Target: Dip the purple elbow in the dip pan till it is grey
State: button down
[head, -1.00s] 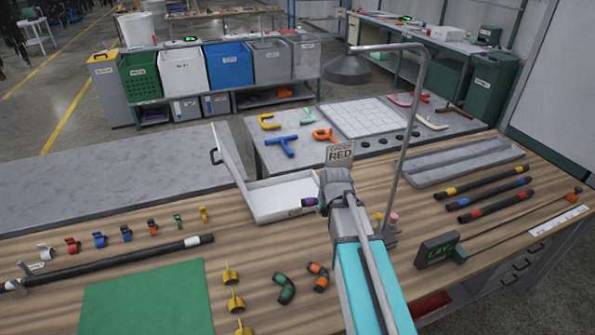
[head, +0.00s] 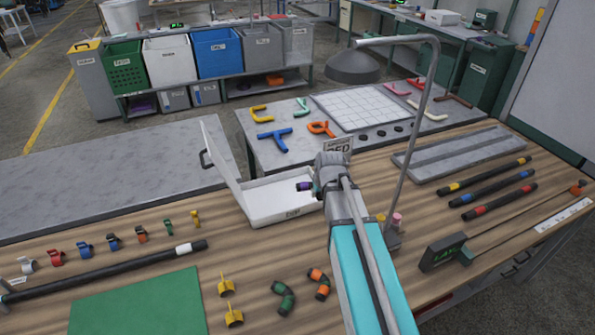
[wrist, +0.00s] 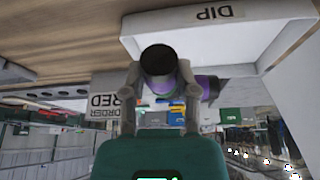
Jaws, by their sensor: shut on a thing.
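My gripper (head: 317,188) is shut on the purple elbow (head: 303,186), a short bent fitting with black ends and a purple body. In the wrist view the elbow's black end (wrist: 158,60) sits between the two fingers (wrist: 160,92), and purple shows to its right. The dip pan (head: 292,212) is a shallow white tray with a raised lid, labelled DIP. In the head view the elbow overlaps the pan's right part; its height above the floor of the pan is unclear. The visible elbow surface is still purple and black. The pan's rim (wrist: 270,22) also shows in the wrist view.
The pan's upright lid (head: 221,165) stands to the left of my gripper. A bent metal pole (head: 414,130) rises at its right, near the ORDER RED sign (head: 338,145). Two loose elbows (head: 284,299) and yellow holders (head: 226,287) lie in front.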

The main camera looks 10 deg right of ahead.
jog(key=shift+w+a, duration=0.2)
dwell(0.3)
jog(key=shift+w, duration=0.2)
jog(key=w+a+f+b, duration=0.1)
jog(key=w+a, duration=0.1)
jog(key=w, duration=0.9)
jog(key=shift+a+f, duration=0.2)
jog(key=shift+a, duration=0.05)
jog(key=shift+f+b, duration=0.15)
jog(key=shift+b, duration=0.15)
jog(key=shift+f+b, duration=4.15)
jog(key=shift+f, duration=0.1)
jog(key=shift+s+a, duration=0.3)
jog(key=shift+a, duration=1.35)
jog(key=shift+s+a, duration=0.25)
jog(key=shift+a, duration=1.35)
jog(key=shift+s+a, duration=0.3)
jog(key=shift+a, duration=1.35)
